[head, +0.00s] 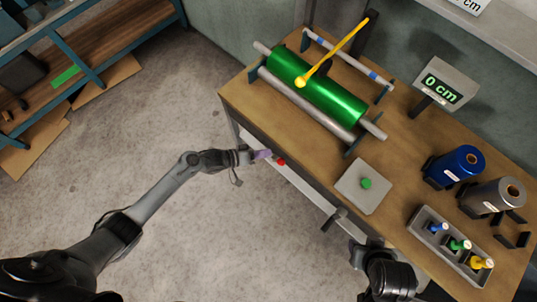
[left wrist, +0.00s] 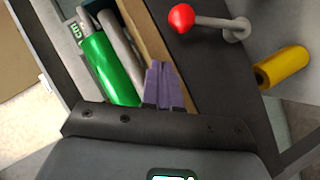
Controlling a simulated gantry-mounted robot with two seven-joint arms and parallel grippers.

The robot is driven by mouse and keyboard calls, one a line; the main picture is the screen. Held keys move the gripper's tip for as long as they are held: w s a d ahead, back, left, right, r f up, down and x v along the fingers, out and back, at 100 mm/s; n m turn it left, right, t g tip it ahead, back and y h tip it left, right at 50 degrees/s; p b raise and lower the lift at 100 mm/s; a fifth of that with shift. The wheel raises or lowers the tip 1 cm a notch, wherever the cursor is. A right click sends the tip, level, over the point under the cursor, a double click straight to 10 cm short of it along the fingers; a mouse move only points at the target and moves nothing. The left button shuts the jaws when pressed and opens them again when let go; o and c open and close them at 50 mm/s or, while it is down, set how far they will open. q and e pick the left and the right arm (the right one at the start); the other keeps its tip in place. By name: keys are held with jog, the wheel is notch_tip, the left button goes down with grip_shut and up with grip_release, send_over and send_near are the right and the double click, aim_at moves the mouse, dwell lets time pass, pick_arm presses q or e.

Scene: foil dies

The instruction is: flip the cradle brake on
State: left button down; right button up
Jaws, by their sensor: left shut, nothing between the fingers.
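The cradle brake appears as a lever with a red ball knob (head: 281,161) on the front of the bench, below the cradle. In the left wrist view the red knob (left wrist: 182,18) sits on a grey stem running right to a round pivot (left wrist: 236,29). My left gripper (head: 263,154) is shut and empty, its purple fingertips just left of the knob in the head view. In the left wrist view the fingertips (left wrist: 163,84) are together, below and left of the knob, with a gap to it. A green roll (head: 318,88) lies in the cradle above.
A yellow pointer arm (head: 335,55) crosses the roll. A display (head: 442,88) reads 0 cm. A green button (head: 366,183), blue roll (head: 458,165), grey roll (head: 497,196) and die tray (head: 450,250) stand rightward. A yellow cylinder (left wrist: 282,67) shows near the lever. Open floor lies left.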

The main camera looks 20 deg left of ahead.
pick_arm(q)
jog(key=v, duration=0.9)
jog(key=shift+s+d+r+p, duration=0.25)
jog(key=shift+s+r+p, duration=0.15)
